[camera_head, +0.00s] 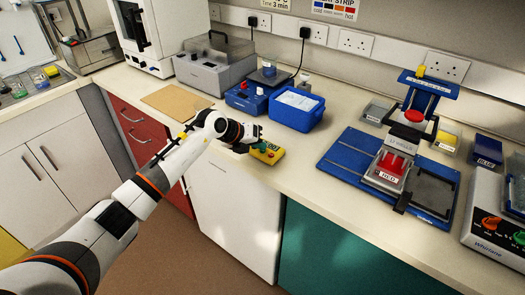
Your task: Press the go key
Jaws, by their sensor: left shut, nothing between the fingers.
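A small yellow key box (267,153) sits at the front edge of the bench, left of the middle. It carries a green key and a red key; its lettering is too small to read surely, so I cannot tell which is the go key. My left arm reaches in from the lower left. My left gripper (256,135) is shut and empty, just behind and above the box's left end. I cannot tell whether it touches the box. My right gripper is not in view.
A blue tub (297,107) and a small blue device (247,97) stand behind the box. A brown board (177,102) lies to the left. A blue base (345,160) bears a red-labelled block at the right. Bare worktop lies between box and base.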

